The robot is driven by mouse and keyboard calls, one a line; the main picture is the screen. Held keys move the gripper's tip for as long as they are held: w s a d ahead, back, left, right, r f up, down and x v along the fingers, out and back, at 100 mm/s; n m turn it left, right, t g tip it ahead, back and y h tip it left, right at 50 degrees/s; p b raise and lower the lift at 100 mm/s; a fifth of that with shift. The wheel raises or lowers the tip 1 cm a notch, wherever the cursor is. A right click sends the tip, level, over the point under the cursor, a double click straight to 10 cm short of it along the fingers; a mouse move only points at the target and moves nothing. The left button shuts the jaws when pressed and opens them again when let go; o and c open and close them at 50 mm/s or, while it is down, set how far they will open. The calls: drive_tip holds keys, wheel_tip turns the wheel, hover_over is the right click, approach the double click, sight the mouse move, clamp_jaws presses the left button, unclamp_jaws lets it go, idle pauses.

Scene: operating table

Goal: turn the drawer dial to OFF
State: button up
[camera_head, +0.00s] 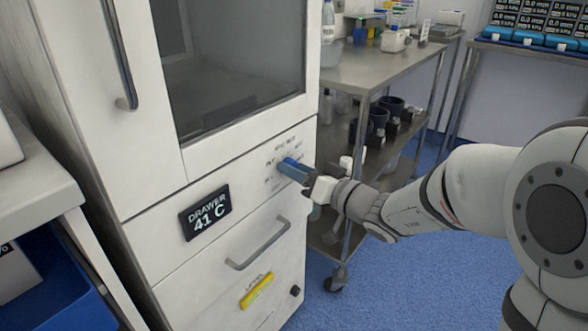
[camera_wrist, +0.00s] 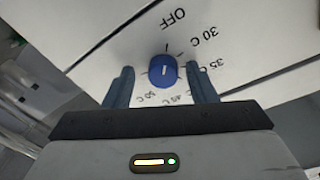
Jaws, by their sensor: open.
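The drawer dial (camera_wrist: 162,71) is a blue round knob with a short white mark on the white cabinet front. In the wrist view, OFF is printed above it, and 30 C, 35 C, 40 C and 50 C run round its right and lower sides. The white mark looks roughly in line with OFF, but I cannot tell which end points. My gripper (camera_wrist: 161,67) is open, with one finger to each side of the dial and gaps to both.
A black display (camera_head: 206,212) reads DRAWER 41 C. Below the dial are a drawer handle (camera_head: 258,243) and a yellow label (camera_head: 257,291). A glass door (camera_head: 235,65) is above. A steel cart (camera_head: 385,68) with bottles and containers stands close to the right.

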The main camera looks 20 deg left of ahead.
drive_tip(key=p+v, duration=0.1)
drive_tip(key=v, duration=0.6)
drive_tip(key=shift+s+d+p, duration=0.15)
drive_tip(key=shift+d+p, duration=0.15)
drive_tip(key=shift+d, duration=0.1)
drive_tip(key=s+d+r+m+g+h+p, duration=0.1)
drive_tip(key=s+d+r+g+h+p, duration=0.2)
drive_tip(key=s+r+p, duration=0.55)
drive_tip(key=s+d+r+g+h+p, duration=0.1)
drive_tip(key=s+r+g+h+p, duration=0.35)
drive_tip(key=p, duration=0.75)
drive_tip(key=s+d+r+m+t+h+p, duration=0.1)
drive_tip(key=d+r+m+h+p, duration=0.2)
drive_tip(key=d+r+p, duration=0.6)
drive_tip(key=s+d+r+m+h+p, duration=0.2)
drive_tip(key=d+r+h+p, duration=0.4)
drive_tip(key=d+r+p, duration=0.3)
drive_tip(key=shift+s+m+t+p, duration=0.25)
drive_tip(key=shift+m+t+p, duration=0.1)
drive_tip(key=shift+m, duration=0.15)
